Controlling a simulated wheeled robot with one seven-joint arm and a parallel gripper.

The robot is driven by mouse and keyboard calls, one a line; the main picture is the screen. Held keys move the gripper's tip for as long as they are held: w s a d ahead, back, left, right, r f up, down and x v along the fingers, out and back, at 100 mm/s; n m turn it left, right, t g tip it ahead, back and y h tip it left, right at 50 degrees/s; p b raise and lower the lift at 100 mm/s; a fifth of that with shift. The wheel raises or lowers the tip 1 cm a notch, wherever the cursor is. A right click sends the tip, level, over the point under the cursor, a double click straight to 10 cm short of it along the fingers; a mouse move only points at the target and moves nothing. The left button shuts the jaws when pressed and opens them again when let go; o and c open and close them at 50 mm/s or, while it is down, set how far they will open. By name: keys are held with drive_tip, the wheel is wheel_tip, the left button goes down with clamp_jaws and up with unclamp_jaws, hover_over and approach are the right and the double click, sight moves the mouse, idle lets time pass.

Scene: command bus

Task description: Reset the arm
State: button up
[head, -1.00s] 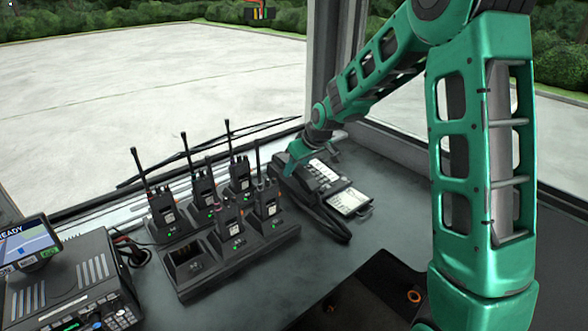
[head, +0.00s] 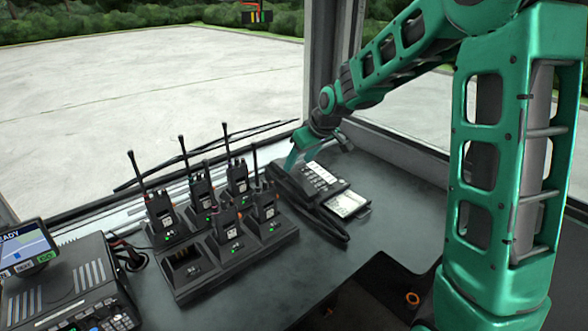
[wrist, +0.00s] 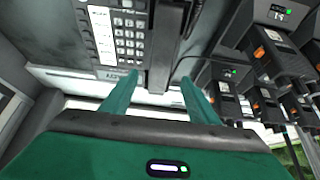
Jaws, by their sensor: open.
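My green arm reaches from the right over the dark desk in the head view. My gripper (head: 318,152) is at the far end of the desk phone (head: 322,178), near the window ledge. In the wrist view my gripper (wrist: 158,95) shows two green fingers spread apart, with nothing held between them. The phone's keypad (wrist: 122,40) and the dark handset (wrist: 166,45) lie just beyond the fingertips. I cannot tell whether a finger touches the phone.
A charger rack (head: 190,289) with several upright radios stands left of the phone, one front slot empty. A console (head: 70,290) with a small screen (head: 24,250) is at the far left. The window post (head: 325,70) rises behind my gripper. Bare desk (head: 285,275) lies in front.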

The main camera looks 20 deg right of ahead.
drive_tip(key=s+d+r+m+g+h, duration=0.1)
drive_tip(key=s+d+r+m, duration=0.1)
drive_tip(key=s+d, duration=0.45)
drive_tip(key=s+d+r+m+g+h, duration=0.1)
drive_tip(key=s+d+m, duration=0.15)
drive_tip(key=s, duration=0.65)
drive_tip(key=s+d+r+m+g+h, duration=0.1)
drive_tip(key=s+d+r, duration=0.1)
drive_tip(key=s+d, duration=0.45)
drive_tip(key=s+f+m+g, duration=0.1)
drive_tip(key=s+m, duration=0.1)
drive_tip(key=s, duration=0.8)
drive_tip(key=s+f+m+g+y, duration=0.1)
drive_tip(key=s+m, duration=0.2)
drive_tip(key=s, duration=0.8)
drive_tip(key=shift+d+f+g, duration=0.2)
drive_tip(key=shift+d+g, duration=0.05)
drive_tip(key=shift+g, duration=0.15)
drive_tip(key=shift+w+f, duration=0.25)
drive_tip(key=shift+w, duration=0.4)
